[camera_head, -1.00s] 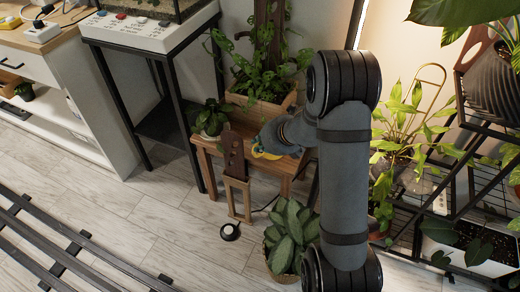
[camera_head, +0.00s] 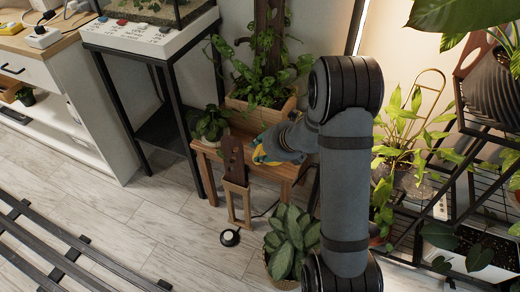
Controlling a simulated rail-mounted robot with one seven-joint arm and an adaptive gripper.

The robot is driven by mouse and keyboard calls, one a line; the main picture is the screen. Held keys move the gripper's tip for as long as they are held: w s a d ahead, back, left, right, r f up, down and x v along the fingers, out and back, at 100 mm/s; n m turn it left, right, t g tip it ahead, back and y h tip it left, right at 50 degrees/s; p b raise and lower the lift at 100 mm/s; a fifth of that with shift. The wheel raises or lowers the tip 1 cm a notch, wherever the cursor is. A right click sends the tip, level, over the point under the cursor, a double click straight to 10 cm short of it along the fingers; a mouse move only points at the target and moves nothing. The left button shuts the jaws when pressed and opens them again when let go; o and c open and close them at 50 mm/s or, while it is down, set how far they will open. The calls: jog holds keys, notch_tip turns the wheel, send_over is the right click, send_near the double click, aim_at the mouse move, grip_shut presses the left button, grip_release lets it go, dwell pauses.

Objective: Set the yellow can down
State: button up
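A small yellow part of what looks like the yellow can (camera_head: 258,155) shows beside my gripper (camera_head: 263,153), at the right part of the small wooden table (camera_head: 282,171). My arm and wrist hide most of it. My gripper points left and down over the table, close against the yellow part. The fingers are too small and covered to tell if they are shut on it. I cannot tell if the can touches the tabletop.
A wooden planter box (camera_head: 262,113) with a leafy plant stands at the table's back. A small potted plant (camera_head: 209,124) is at its left. A brown upright board (camera_head: 233,158) stands in front. A striped-leaf plant (camera_head: 291,237) sits on the floor, and a black plant shelf (camera_head: 470,200) is right.

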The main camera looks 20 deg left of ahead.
jog(key=p+v, duration=0.4)
jog(key=v, duration=0.7)
jog(key=shift+f, duration=0.1)
jog(key=b+x, duration=0.4)
jog(key=x, duration=0.7)
jog(key=shift+w+a+f, duration=0.15)
jog(key=shift+a+f, duration=0.05)
jog(key=shift+f, duration=0.05)
jog(key=shift+r, duration=0.15)
